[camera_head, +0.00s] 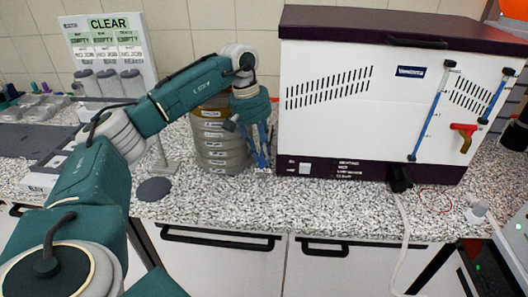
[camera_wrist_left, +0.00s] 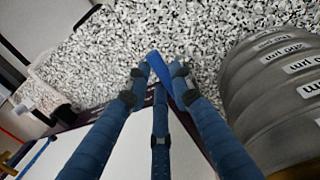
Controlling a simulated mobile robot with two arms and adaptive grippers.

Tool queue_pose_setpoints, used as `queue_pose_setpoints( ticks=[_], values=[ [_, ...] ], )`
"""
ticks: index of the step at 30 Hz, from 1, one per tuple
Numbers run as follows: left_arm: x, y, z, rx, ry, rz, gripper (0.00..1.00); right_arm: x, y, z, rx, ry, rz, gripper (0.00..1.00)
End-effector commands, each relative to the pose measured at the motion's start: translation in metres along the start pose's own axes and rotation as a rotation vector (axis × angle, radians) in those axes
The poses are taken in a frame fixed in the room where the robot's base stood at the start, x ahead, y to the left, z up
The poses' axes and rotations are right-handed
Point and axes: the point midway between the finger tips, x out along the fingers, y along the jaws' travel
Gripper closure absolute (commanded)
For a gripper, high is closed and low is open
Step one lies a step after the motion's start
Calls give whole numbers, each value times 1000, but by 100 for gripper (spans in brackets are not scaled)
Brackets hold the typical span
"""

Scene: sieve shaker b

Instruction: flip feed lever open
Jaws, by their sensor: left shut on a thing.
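A lever with a red handle and a yellow part (camera_head: 463,136) is on the lower right of the white machine's front (camera_head: 350,130); I cannot tell if it is the feed lever. My left gripper (camera_head: 262,160) points down between the grey sieve stack (camera_head: 222,150) and the machine, far left of that lever. What the bar belongs to is hidden. My right gripper is out of view.
Two blue strips with dark ends (camera_head: 430,115) run slanted on the machine front. A black plug (camera_head: 400,178) and a pale cable are below it. A dark disc (camera_head: 154,189) lies on the speckled counter (camera_head: 330,212).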

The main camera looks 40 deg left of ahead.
Motion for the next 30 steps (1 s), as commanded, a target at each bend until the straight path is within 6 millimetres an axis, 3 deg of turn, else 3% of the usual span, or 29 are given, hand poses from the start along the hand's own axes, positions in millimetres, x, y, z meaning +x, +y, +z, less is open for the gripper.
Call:
queue_pose_setpoints(
  ticks=[18,19,21,30],
  values=[
    [-1,-1,0,41,-7,0,100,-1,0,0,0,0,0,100],
    [-1,-1,0,41,-7,0,74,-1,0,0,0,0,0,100],
    [-1,-1,0,41,-7,0,60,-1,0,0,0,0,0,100],
    [-1,-1,0,39,-7,0,59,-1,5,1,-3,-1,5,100]
  ],
)
